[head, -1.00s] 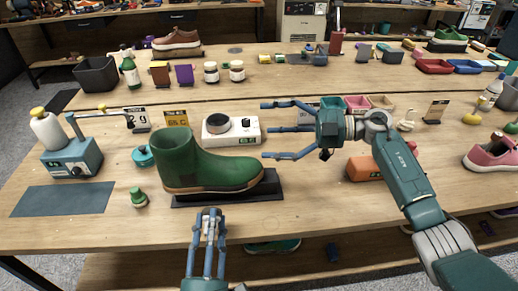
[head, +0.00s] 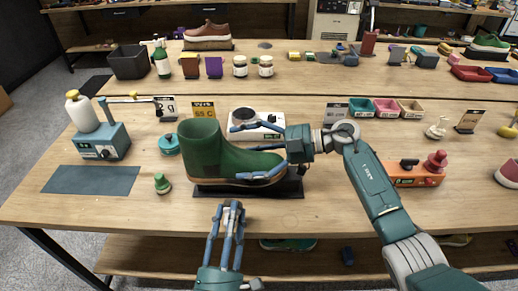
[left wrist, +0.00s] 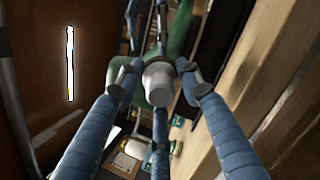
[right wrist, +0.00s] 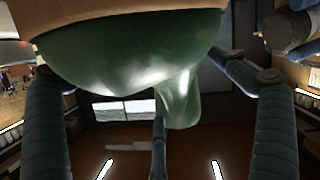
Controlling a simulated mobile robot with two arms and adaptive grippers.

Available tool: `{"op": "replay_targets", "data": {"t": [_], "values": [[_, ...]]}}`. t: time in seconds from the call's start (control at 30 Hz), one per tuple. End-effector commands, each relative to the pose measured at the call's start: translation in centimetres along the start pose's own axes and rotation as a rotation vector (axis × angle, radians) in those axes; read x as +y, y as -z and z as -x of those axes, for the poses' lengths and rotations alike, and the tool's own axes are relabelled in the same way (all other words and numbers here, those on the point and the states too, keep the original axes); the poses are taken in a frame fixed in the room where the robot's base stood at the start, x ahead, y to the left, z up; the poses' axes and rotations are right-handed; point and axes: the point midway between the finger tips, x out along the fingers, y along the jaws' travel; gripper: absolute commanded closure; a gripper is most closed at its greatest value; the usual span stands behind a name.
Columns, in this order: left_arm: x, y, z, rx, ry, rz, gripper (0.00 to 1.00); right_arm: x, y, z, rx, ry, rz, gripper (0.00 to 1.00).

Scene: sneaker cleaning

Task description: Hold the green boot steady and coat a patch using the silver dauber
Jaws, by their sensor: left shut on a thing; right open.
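The green boot (head: 203,150) stands upright on a black stand (head: 290,190), its toe pointing right. My right gripper (head: 246,152) is open, with its fingers around the toe from the right; in the right wrist view the boot (right wrist: 140,65) fills the space between the fingers. Contact is unclear. My left gripper (head: 229,206) is low in front of the stand, apart from the boot. In the left wrist view it is shut on a small grey-white cylinder, the silver dauber (left wrist: 159,82). Its fingers mostly hide the dauber in the head view.
An orange tool (head: 415,177) lies to the right. A dark mat (head: 90,180) lies bare at left.

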Motion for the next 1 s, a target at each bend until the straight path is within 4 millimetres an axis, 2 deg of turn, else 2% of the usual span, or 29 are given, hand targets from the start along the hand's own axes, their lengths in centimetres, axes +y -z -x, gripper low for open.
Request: {"op": "replay_targets", "data": {"t": [0.13, 0.4, 0.47, 0.7, 1.0], "values": [[0.01, -0.01, -0.01, 0.000, 0.000, 0.000, 0.85, 0.03, 0.05, -0.86, 0.001, -0.001, 0.000, 0.04], [0.01, -0.01, -0.01, 0.000, 0.000, 0.000, 0.85, 0.03, 0.03, -0.99, 0.000, -0.001, 0.001, 0.04], [0.02, -0.01, -0.01, 0.000, 0.000, 0.000, 0.85, 0.02, 0.03, -0.99, 0.000, -0.001, 0.001, 0.11], [0.01, -0.01, -0.01, 0.000, 0.000, 0.000, 0.85, -0.06, -0.04, -1.02, -0.001, 0.001, 0.000, 0.59], [0.01, 0.00, 0.00, 0.000, 0.000, 0.000, 0.85, -0.16, -0.18, -1.05, -0.003, 0.003, -0.001, 0.60]]}}
